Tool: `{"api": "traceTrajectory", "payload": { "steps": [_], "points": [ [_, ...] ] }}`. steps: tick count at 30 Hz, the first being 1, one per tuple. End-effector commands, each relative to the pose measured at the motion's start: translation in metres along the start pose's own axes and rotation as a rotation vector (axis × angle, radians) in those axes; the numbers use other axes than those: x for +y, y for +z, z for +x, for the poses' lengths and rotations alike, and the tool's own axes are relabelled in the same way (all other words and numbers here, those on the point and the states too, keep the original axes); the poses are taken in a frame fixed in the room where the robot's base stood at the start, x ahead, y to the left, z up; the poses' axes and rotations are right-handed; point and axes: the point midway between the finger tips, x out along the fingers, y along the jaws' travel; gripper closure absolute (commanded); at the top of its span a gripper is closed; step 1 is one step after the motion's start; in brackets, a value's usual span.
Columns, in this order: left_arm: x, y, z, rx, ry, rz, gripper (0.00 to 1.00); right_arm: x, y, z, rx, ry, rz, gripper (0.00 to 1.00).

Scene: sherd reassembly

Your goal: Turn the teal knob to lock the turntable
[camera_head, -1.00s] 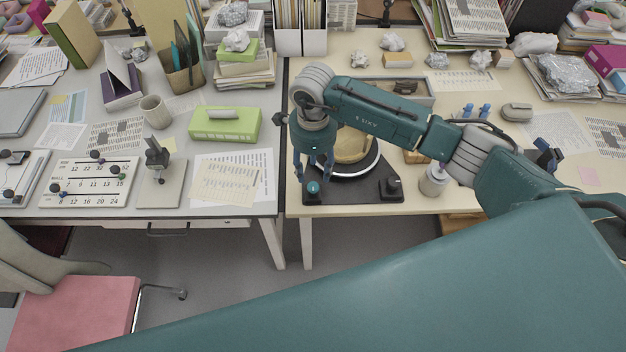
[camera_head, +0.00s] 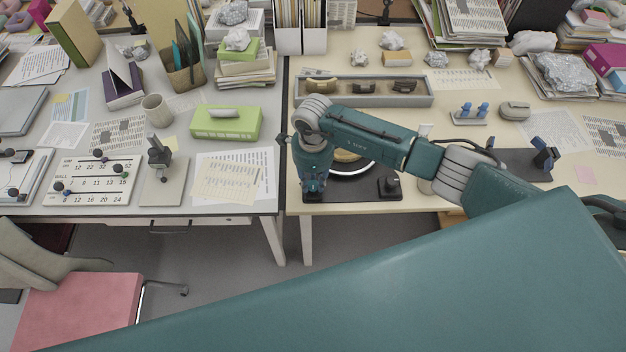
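The turntable's black base (camera_head: 350,195) sits at the front left of the cream table. Its round plate with a light rim (camera_head: 358,171) shows only in part behind my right arm, with a bit of a tan piece (camera_head: 345,156) on it. My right gripper (camera_head: 314,190) points down at the base's front left corner, where the teal knob is. The gripper hides the knob, so I cannot tell whether the fingers touch it or are shut on it. A black knob-like part (camera_head: 391,184) stands on the base's right corner. My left gripper is out of view.
A grey tray (camera_head: 425,100) with several brown sherds lies behind my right arm. A stand with blue pegs (camera_head: 468,118) and a grey rounded object (camera_head: 515,110) are to its right. A grey desk with papers (camera_head: 232,178) and a green box (camera_head: 226,122) adjoins on the left.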

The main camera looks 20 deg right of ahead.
Motion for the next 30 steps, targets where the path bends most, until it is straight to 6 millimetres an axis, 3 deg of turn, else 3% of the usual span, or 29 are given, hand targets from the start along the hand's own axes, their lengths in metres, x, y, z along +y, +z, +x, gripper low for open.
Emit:
{"api": "traceTrajectory", "payload": {
  "steps": [14, 30],
  "points": [
    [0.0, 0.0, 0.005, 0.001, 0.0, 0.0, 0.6, -0.001, 0.0, 0.001, 0.0, -0.001, 0.083, 1.0],
    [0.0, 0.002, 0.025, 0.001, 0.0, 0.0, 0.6, -0.001, 0.0, 0.001, -0.001, -0.002, 0.545, 1.0]
  ]
}}
